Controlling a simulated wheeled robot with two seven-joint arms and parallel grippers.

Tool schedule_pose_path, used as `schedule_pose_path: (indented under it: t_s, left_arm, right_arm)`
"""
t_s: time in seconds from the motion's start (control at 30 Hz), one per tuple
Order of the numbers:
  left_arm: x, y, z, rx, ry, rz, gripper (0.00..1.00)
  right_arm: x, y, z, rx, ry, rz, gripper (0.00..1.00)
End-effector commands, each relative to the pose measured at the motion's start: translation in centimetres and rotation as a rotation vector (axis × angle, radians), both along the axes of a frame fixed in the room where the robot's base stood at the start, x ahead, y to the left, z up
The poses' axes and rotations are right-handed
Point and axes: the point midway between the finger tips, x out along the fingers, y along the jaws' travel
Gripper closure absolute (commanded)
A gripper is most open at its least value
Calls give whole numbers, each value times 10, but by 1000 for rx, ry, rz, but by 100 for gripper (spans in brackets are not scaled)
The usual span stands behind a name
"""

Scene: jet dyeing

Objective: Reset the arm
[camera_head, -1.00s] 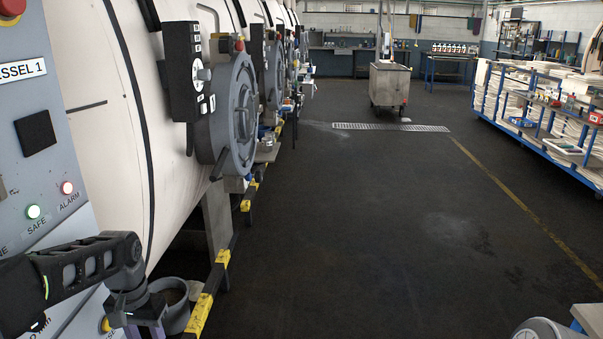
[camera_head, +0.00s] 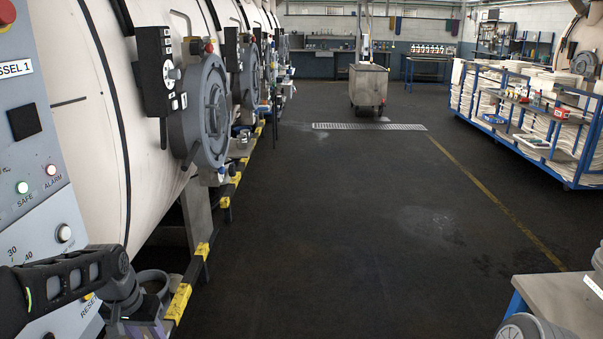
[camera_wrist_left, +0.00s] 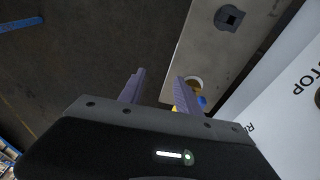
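My left arm (camera_head: 70,280) comes in from the left across the lower part of the grey control panel (camera_head: 30,200). The left gripper points down at the bottom edge of the head view, partly cut off. In the left wrist view the gripper (camera_wrist_left: 160,86) shows two purple fingers apart with nothing between them. Beside the right finger lies a metal plate (camera_wrist_left: 205,50) with a small yellow and blue item (camera_wrist_left: 195,92) near its end. My right gripper is not in view.
A vessel with a round grey door (camera_head: 205,110) stands close on the left, above a yellow-black rail (camera_head: 178,302). A metal table (camera_head: 560,300) is at the lower right. A blue rack (camera_head: 530,115) and a cart (camera_head: 368,85) stand farther off. The middle floor is clear.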

Motion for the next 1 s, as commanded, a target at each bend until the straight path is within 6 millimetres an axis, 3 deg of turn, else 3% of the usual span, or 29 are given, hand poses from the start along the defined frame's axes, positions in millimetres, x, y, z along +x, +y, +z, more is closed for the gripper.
schedule_pose_path:
  t_s: [0.23,0.37,0.43,0.57,0.7,0.8,0.9,1.0]
  left_arm:
    - [24,-43,-46,-77,-134,11,60]
    - [22,-90,-97,-152,-182,24,60]
    - [10,-122,-132,-200,-195,40,60]
    - [-42,-185,-201,-282,-175,83,60]
    - [-124,-237,-255,-328,-89,118,60]
    - [-180,-261,-276,-343,-1,116,60]
    - [-222,-275,-287,-353,85,98,60]
    - [-246,-284,-294,-359,136,79,60]
  right_arm:
    - [-1,0,0,-1,1,-1,58]
    - [-1,0,0,-1,1,-1,58]
    - [-1,0,0,-1,1,-1,58]
    - [-1,0,0,-1,1,-1,58]
    - [-1,0,0,-1,1,-1,58]
    - [-1,0,0,-1,1,-1,58]
    - [-1,-1,0,-1,1,-1,58]
    - [-1,0,0,-1,1,-1,58]
